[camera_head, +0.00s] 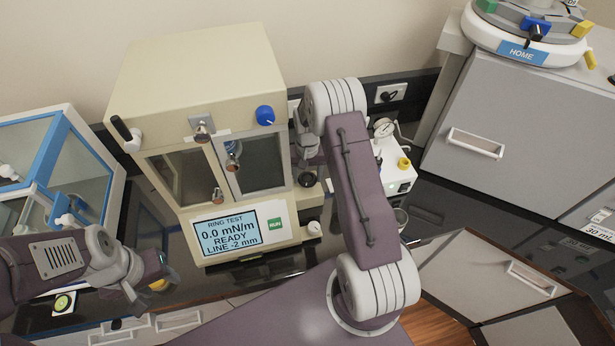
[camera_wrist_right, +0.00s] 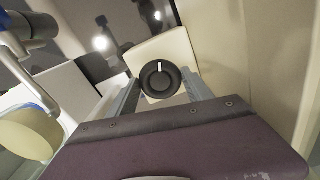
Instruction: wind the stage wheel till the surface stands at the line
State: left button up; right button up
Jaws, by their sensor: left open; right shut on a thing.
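The beige ring-test instrument (camera_head: 195,75) stands at the back centre. Its screen (camera_head: 228,234) reads RING TEST, 0.0 mN/m, READY, LINE -2 mm. A round black wheel (camera_wrist_right: 159,79) with a white mark at its top is on a beige block at the instrument's right side; it also shows small in the head view (camera_head: 307,180). My right gripper (camera_wrist_right: 161,84) is shut on this wheel, one finger on each side. My left gripper (camera_head: 153,272) is open and apart from the instrument, at the lower left. The liquid surface and its line are too small to make out.
A blue-framed glass case (camera_head: 68,140) stands at the left. A white box with a yellow knob (camera_head: 397,168) stands right of my right arm. A grey cabinet (camera_head: 510,125) fills the right. The dark bench (camera_head: 440,205) has some free room between.

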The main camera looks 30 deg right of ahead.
aim_at(308, 179)
jog(key=shift+m, duration=0.4)
jog(key=o, duration=1.4)
jog(key=shift+r, duration=0.2)
notch_tip(308, 179, up, 8)
jog(key=b, duration=0.2)
jog(key=shift+b, duration=0.4)
jog(key=shift+r, duration=0.4)
jog(key=shift+s, duration=0.1)
